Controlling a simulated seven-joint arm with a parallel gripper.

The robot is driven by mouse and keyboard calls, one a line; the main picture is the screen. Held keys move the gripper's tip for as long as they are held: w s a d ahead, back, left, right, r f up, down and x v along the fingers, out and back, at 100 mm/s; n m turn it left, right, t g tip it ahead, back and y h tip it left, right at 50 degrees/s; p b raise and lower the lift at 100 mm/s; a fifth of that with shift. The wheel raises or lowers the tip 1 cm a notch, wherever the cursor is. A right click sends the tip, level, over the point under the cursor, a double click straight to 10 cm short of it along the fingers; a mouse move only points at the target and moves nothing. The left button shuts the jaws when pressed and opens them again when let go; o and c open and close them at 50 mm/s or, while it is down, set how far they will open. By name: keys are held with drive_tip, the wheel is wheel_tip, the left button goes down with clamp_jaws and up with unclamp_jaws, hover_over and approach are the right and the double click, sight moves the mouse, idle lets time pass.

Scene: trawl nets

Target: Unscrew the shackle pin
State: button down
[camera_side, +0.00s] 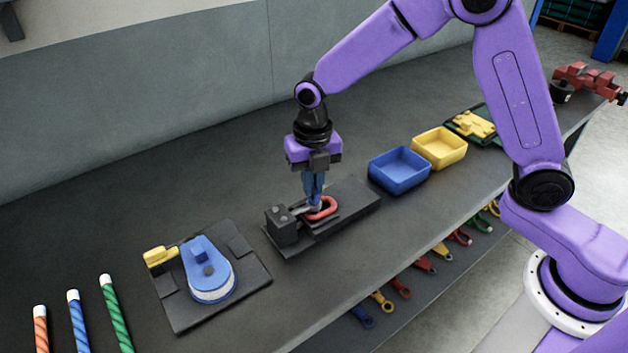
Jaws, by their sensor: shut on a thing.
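A red shackle (323,210) lies on a dark fixture plate (352,208) near the middle of the bench, beside a black block. My gripper (314,200) points straight down over the shackle's left side, with its blue-grey fingers close together. It is shut on what appears to be the shackle pin. The pin itself is mostly hidden by the fingers. A grey bar (301,210) runs between the block and the fingers; I cannot tell whether it is part of the pin.
Right of the fixture stand an empty blue bin (399,185) and a yellow bin (439,162). A blue pulley-like device (208,270) sits on a dark plate at left. Several ropes stand front left. Spanners hang along the bench's front edge. A red vise (588,78) is far right.

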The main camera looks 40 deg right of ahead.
drive_tip(key=n, duration=0.4)
drive_tip(key=shift+f+n, duration=0.15)
drive_tip(key=shift+n, duration=0.25)
drive_tip(key=shift+s+a+n, duration=0.1)
drive_tip(key=shift+a+n, duration=0.1)
drive_tip(key=shift+n, duration=2)
drive_tip(key=c, duration=1.2)
unclamp_jaws()
drive_tip(key=shift+a, duration=0.1)
drive_tip(key=shift+r, duration=0.2)
drive_tip(key=shift+r, duration=0.35)
wheel_tip(320, 180, up, 16)
drive_tip(key=shift+r, duration=0.25)
